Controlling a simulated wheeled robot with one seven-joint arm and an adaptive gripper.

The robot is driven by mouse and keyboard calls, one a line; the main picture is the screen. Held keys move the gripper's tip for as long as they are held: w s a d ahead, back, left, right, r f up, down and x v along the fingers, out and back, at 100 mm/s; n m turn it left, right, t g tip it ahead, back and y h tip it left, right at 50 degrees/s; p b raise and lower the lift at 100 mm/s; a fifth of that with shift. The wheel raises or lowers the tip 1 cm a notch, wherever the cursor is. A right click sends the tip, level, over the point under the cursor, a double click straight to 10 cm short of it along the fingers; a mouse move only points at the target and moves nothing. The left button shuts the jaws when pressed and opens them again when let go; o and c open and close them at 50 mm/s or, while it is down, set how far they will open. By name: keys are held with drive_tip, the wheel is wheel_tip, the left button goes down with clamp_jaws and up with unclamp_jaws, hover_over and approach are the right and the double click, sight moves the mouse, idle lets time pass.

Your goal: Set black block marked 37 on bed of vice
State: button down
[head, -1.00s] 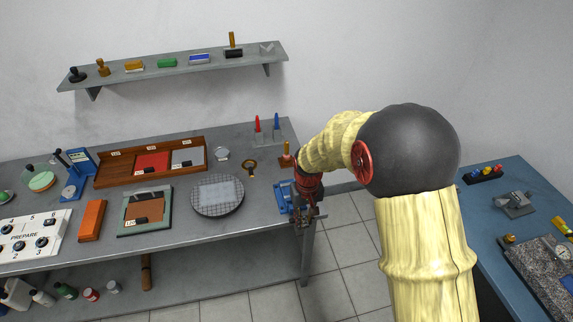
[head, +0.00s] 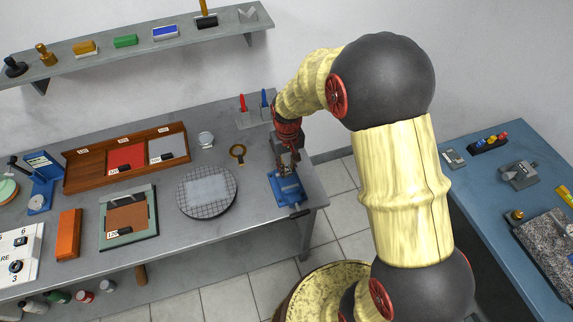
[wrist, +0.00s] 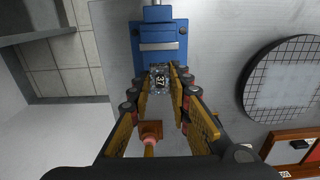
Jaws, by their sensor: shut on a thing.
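The block cannot be made out in the head view.
A wooden-handled tool (wrist: 151,132) stands below the fingers in the wrist view. Red and blue pointed pieces (head: 252,106) stand behind. The bench's right edge is close to the vice.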

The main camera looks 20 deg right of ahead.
sight(287, 182)
drive_tip(key=shift+f+b, duration=1.55)
drive_tip(key=shift+f, duration=1.3)
drive_tip(key=shift+f, duration=0.15)
drive_tip(key=c, duration=1.6)
unclamp_jaws()
drive_tip(key=c, duration=0.4)
drive_tip(key=shift+c, duration=0.4)
